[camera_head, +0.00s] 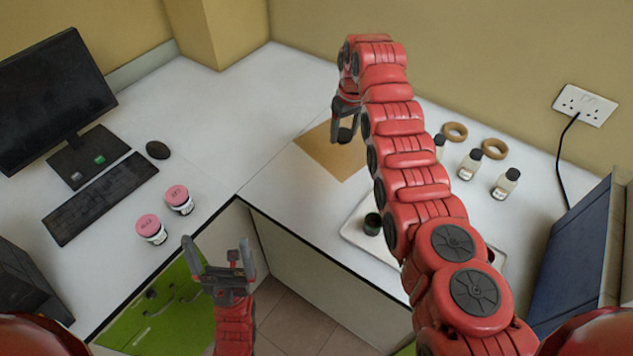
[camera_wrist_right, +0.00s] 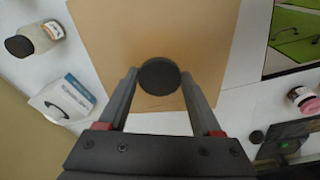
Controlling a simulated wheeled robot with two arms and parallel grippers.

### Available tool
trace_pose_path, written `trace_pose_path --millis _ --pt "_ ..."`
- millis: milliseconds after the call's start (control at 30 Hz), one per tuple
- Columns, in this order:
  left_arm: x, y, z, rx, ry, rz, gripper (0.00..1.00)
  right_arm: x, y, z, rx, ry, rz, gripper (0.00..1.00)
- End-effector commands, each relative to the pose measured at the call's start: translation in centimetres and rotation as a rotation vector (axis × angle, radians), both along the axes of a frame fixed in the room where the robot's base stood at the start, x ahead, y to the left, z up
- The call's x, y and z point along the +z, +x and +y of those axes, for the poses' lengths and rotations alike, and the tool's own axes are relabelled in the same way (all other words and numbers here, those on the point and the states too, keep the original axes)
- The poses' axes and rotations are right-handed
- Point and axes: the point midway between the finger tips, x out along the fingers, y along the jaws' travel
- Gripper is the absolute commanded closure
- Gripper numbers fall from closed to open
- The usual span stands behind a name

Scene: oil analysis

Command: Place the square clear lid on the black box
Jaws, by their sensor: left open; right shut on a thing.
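My right gripper (camera_head: 345,124) is shut on a round black-topped thing (camera_wrist_right: 160,76), seen from above between its fingers in the right wrist view. The thing looks like a capped bottle, but its body is hidden. It is over a brown square board (camera_head: 326,158), which also shows in the right wrist view (camera_wrist_right: 135,30). I cannot tell whether it touches the board. My left gripper (camera_head: 217,245) is open and empty in front of the counter edge. I cannot make out a square clear lid or a black box in either view.
A pale tray (camera_head: 358,236) with a dark-capped vial (camera_head: 372,223) is partly behind my right arm. Black-capped bottles (camera_head: 505,183) and cork rings (camera_head: 495,148) stand at the right. Two pink-lidded jars (camera_head: 151,229), a keyboard (camera_head: 100,198) and a monitor (camera_head: 52,90) are on the left.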

Motion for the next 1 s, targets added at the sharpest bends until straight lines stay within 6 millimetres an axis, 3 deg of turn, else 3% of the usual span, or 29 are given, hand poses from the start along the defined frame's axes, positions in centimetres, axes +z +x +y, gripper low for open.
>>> trace_pose_path --millis 200,400,567,800,1000 --pt "1.3 0.0 0.0 0.000 0.000 0.000 0.00 -1.7 -2.6 4.4 0.151 0.003 0.003 1.00" --pt "1.6 0.0 0.0 0.000 0.000 0.000 0.00 -1.7 -4.1 6.7 0.216 -0.001 0.000 1.00" --pt "2.4 0.0 0.0 0.000 0.000 0.000 0.00 -2.5 -4.4 7.2 0.229 -0.001 0.000 1.00" --pt "4.5 0.0 0.0 0.000 0.000 0.000 0.00 -6.9 -4.5 7.2 0.231 -0.003 0.003 1.00" --pt "4.9 0.0 0.0 0.000 0.000 0.000 0.00 -8.7 -4.4 7.2 0.230 -0.002 0.000 1.00"
